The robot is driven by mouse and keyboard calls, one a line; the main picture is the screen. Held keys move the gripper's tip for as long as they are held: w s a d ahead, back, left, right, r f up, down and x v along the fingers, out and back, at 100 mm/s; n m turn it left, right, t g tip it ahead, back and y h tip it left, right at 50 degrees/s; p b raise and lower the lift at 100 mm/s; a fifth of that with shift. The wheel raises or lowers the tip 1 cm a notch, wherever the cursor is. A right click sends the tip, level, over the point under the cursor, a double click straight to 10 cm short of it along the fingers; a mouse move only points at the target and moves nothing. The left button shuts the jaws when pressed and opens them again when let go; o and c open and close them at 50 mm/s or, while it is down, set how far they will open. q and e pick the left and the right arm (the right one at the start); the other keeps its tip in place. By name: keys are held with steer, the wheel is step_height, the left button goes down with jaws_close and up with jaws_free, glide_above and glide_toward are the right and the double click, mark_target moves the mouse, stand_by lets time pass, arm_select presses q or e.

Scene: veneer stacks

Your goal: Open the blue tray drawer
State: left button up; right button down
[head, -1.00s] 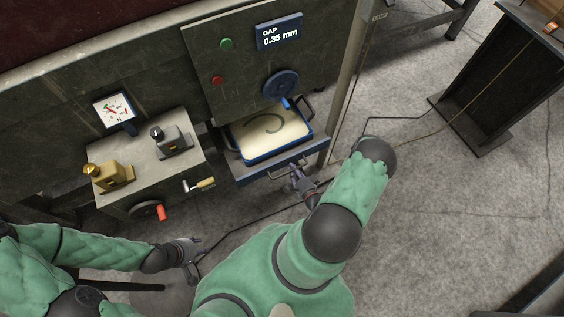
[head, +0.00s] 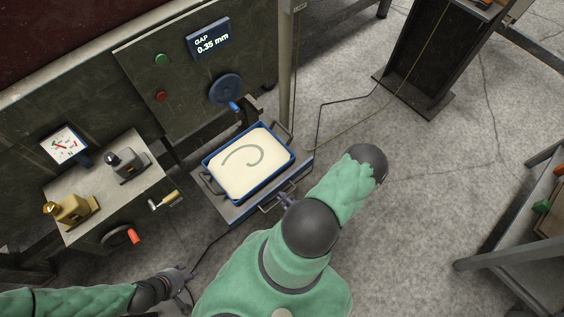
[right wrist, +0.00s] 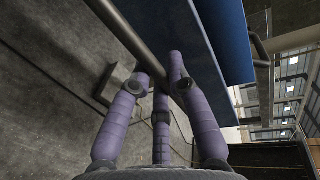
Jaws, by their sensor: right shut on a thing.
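The blue tray (head: 268,183), holding a cream-coloured layer with a dark curved mark, sits on a grey drawer (head: 226,204) that stands out from the machine's front. My right gripper (head: 286,199) is at the drawer's front edge, partly hidden by my arm. In the right wrist view its purple fingers (right wrist: 163,82) are closed around the dark handle bar (right wrist: 130,42), beneath a blue panel (right wrist: 228,40). My left gripper (head: 184,277) is at the lower left, away from the drawer; its fingers are too small to read.
A gap display (head: 208,39) reads 0.35 mm above a blue handwheel (head: 226,90). A bench (head: 90,195) with brass and grey blocks stands left of the drawer. A metal post (head: 286,70) rises behind it.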

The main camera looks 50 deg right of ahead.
stand_by(0.3)
steer(key=c, duration=1.2)
jaws_free()
steer(key=shift+o, duration=0.2)
steer(key=shift+s, duration=0.1)
steer(key=v, duration=1.2)
